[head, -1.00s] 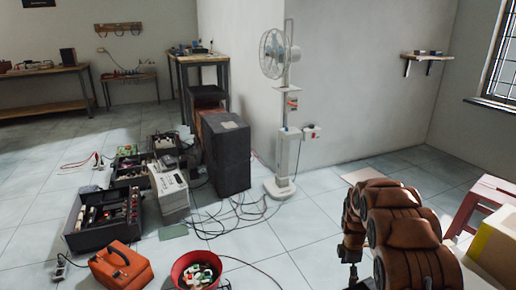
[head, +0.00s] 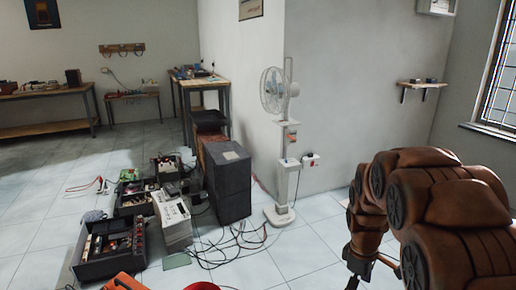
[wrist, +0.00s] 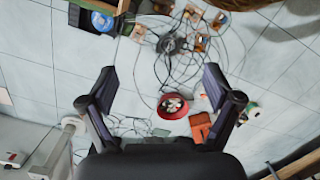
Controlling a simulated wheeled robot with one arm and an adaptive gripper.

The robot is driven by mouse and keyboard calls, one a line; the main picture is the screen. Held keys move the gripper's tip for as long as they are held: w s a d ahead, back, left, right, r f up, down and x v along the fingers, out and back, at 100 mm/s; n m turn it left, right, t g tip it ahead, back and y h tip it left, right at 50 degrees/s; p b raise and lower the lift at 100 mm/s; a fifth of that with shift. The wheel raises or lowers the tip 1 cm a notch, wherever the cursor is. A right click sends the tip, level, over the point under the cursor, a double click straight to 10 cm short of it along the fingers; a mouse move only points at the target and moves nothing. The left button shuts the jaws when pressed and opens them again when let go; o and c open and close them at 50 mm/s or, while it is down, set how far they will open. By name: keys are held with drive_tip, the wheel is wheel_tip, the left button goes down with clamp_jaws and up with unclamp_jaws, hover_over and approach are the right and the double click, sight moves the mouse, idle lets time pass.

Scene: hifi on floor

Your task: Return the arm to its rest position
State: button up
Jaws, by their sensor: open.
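My brown arm (head: 440,205) fills the right side of the head view, bent over and pointing down. Its end is cut off at the bottom edge of that view. In the wrist view my gripper (wrist: 158,78) is open, with its two dark fingers spread wide and nothing between them. Beyond the fingers, the wrist view shows the tiled floor with a red bucket (wrist: 173,107) holding small pale and green things, and an orange case (wrist: 200,126) beside it. The gripper touches neither.
Open electronics boxes (head: 110,248), a dark cabinet (head: 228,182) and loose cables (head: 232,245) cover the floor left of my arm. A white fan (head: 272,92) stands by the wall corner. A wall shelf (head: 422,86) hangs at right. Floor at far left is mostly clear.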

drive_tip(key=s+a+r+m+p, duration=0.3)
drive_tip(key=s+r+p, duration=0.6)
drive_tip(key=s+r, duration=0.4)
drive_tip(key=s+a+r+m+p, duration=0.4)
drive_tip(key=s+r+p, duration=0.5)
drive_tip(key=s+r, duration=0.5)
drive_tip(key=shift+s+a+m+g+y+p, duration=0.15)
drive_tip(key=shift+s+m+g+y+p, duration=0.2)
drive_tip(key=shift+m, duration=0.85)
